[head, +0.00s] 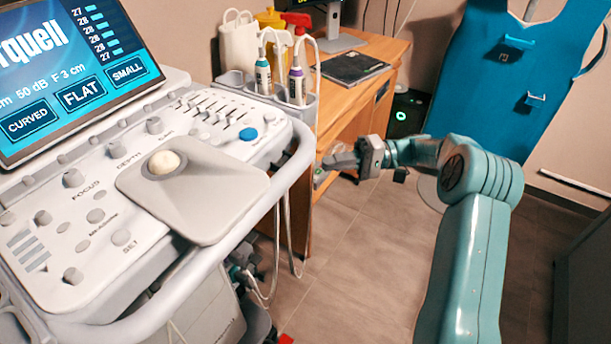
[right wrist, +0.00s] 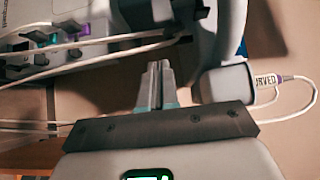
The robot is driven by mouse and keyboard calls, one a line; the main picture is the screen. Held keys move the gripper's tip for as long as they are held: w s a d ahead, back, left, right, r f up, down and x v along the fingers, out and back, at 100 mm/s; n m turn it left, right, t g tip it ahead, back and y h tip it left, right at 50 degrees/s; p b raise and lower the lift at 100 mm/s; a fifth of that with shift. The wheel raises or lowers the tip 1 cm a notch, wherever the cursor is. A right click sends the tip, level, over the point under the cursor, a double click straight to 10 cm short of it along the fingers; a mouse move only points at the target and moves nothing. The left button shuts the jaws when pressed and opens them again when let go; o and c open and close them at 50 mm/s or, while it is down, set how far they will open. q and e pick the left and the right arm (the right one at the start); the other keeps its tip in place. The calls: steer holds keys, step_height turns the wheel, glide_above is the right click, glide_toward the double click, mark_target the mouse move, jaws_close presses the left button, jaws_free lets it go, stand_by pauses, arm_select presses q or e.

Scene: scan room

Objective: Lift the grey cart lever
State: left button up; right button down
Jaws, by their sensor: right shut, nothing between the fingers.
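The grey-white ultrasound cart (head: 232,236) fills the left of the head view, with its screen, control panel and curved front rail. I cannot make out for certain which part is the grey cart lever. My right gripper (head: 335,163) is shut and empty, to the right of the cart's rail and in front of the wooden desk. In the right wrist view the fingertips (right wrist: 160,66) are together, with nothing between them. My left gripper is out of view.
The wooden desk (head: 390,50) stands behind the cart. Two probes, with a teal band (head: 263,76) and a purple band (head: 297,86), stand in the cart's holder. Cables hang below it. A blue apron (head: 510,70) hangs at the right. Tiled floor (head: 350,250) is open between.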

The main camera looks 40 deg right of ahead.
steer(key=a, duration=0.7)
steer(key=shift+w+a, duration=0.15)
steer(key=shift+a, duration=0.1)
steer(key=shift+a+f+b, duration=0.1)
steer(key=shift+f+b, duration=0.05)
steer(key=shift+b, duration=0.15)
steer(key=s+a+f+m+t+y+b, duration=0.1)
steer(key=s+a+m+b, duration=0.1)
steer(key=a, duration=0.4)
steer(key=shift+s+a+f+y+b, duration=0.15)
steer(key=shift+s+a+y+b, duration=0.2)
steer(key=shift+b, duration=0.2)
stand_by(0.3)
steer(key=shift+s, duration=0.1)
